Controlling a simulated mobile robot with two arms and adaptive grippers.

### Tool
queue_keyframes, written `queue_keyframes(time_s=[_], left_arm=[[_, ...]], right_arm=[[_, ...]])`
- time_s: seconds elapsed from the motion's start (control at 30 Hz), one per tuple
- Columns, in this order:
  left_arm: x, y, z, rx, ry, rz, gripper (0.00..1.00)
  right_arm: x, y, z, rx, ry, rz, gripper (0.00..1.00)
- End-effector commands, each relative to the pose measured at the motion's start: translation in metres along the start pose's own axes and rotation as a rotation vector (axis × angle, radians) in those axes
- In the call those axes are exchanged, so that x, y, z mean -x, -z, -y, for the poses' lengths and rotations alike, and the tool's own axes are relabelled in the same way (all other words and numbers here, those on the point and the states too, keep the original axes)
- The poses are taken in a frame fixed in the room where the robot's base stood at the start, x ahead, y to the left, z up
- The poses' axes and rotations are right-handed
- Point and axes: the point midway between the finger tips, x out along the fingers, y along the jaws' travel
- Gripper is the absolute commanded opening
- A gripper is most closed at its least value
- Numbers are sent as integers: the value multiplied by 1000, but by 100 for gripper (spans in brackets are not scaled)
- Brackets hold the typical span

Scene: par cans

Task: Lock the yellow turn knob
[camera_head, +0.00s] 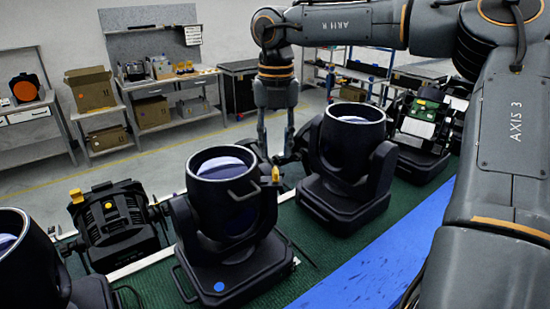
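A black par can (228,205) with a round lens stands on its base in the middle of the bench. A small yellow turn knob (276,175) shows at the upper right side of this par can, by its yoke. My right gripper (277,155) points down from above, just over and behind the knob. Its two fingers stand apart with a gap between them, and nothing shows held. I cannot tell whether a fingertip touches the knob. My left gripper is not in view.
Another par can (346,150) stands close to the right of my gripper. A black fixture with yellow knobs (115,218) is at the left, and part of another par can (25,265) is at the lower left. A blue strip (385,265) runs along the front.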

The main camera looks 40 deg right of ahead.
Motion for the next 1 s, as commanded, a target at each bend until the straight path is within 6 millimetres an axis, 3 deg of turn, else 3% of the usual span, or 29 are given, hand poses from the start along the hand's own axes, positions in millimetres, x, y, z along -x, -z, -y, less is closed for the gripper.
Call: queue_keyframes(time_s=[0.1,0.2,0.4,0.67,0.83,1.0], left_arm=[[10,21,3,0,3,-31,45],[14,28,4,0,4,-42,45],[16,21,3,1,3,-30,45],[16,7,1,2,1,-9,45],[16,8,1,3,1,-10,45],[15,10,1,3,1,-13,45]], right_arm=[[-20,1,0,1,0,-5,31],[-34,0,0,1,2,-3,31],[-48,0,0,-1,0,0,31],[-49,0,0,-1,0,1,31],[-49,0,0,-1,0,1,0],[-48,0,0,-1,0,1,0]])
